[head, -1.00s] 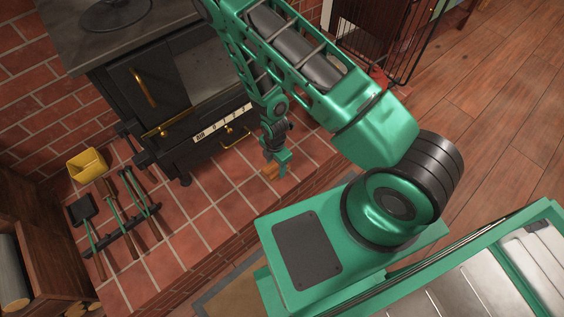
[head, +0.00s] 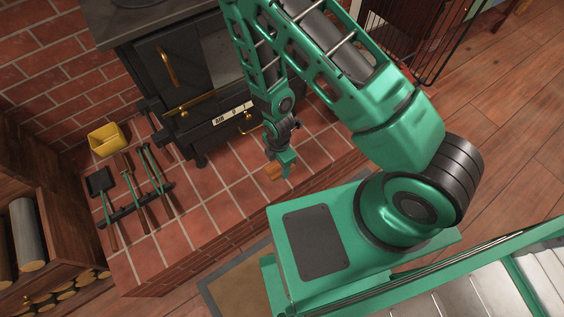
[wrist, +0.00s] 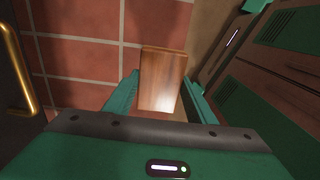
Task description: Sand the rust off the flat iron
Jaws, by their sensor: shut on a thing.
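My gripper (head: 280,167) is shut on a small brown wooden block (head: 272,172) low over the brick hearth, in front of the black stove. In the wrist view the block (wrist: 163,75) sits between the two green fingers of my gripper (wrist: 160,95), its smooth, shiny wood-grain face toward the camera. Whether it touches the hearth, and what its far side looks like, I cannot tell. I see no flat iron in either view.
The black stove (head: 178,75) with brass handles stands behind the hearth (head: 215,190). A yellow bin (head: 108,139) and several fire tools (head: 150,175) are at left. A wooden log rack (head: 62,225) is at lower left. Open wooden floor (head: 510,110) lies at right.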

